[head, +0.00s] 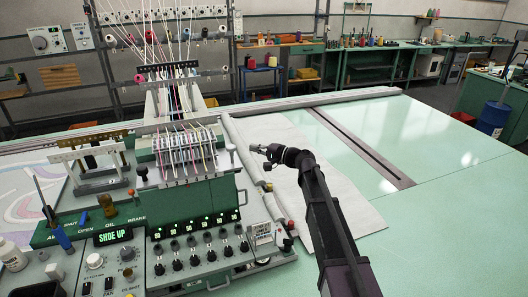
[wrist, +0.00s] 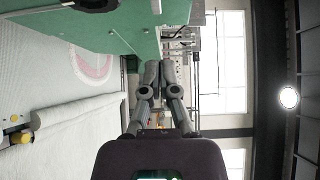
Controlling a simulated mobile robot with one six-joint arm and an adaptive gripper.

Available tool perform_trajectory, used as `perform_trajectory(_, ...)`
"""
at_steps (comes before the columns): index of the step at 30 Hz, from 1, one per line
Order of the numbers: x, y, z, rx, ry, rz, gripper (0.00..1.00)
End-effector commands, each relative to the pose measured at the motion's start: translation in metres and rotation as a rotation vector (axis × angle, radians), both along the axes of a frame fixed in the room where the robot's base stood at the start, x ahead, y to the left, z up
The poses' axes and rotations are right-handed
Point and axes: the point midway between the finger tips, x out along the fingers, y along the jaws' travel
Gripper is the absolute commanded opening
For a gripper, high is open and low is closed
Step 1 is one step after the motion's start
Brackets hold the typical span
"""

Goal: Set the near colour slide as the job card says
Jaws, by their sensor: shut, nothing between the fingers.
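The tufting head (head: 185,150) stands left of centre in the head view, with coloured yarns running down into it. I cannot tell for certain which part is the near colour slide. A small card (head: 262,235) stands at the right of the front control panel; its writing is too small to read. My gripper (head: 256,149) is right of the tufting head, above the pale cloth, apart from the head and holding nothing. In the wrist view my gripper (wrist: 159,68) shows its two grey fingers together, with green machine housing (wrist: 90,22) beyond to the upper left.
The control panel (head: 200,250) carries several black knobs under green displays. A display (head: 113,236) reads SHOE UP. A cream bracket (head: 90,150) stands at the left. A grey roller (head: 255,170) runs beside the tufting head. The green table (head: 440,150) is clear at the right.

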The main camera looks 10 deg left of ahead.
Motion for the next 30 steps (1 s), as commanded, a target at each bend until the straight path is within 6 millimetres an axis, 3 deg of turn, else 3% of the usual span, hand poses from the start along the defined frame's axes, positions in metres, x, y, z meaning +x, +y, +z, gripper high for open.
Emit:
perform_trajectory(3, 0.004, 0.019, 0.0, 0.0, 0.0, 0.002, 0.0)
perform_trajectory(12, -0.015, 0.043, 0.0, 0.0, 0.0, 0.0, 0.0)
perform_trajectory(30, -0.021, 0.053, 0.0, 0.0, 0.0, 0.0, 0.0)
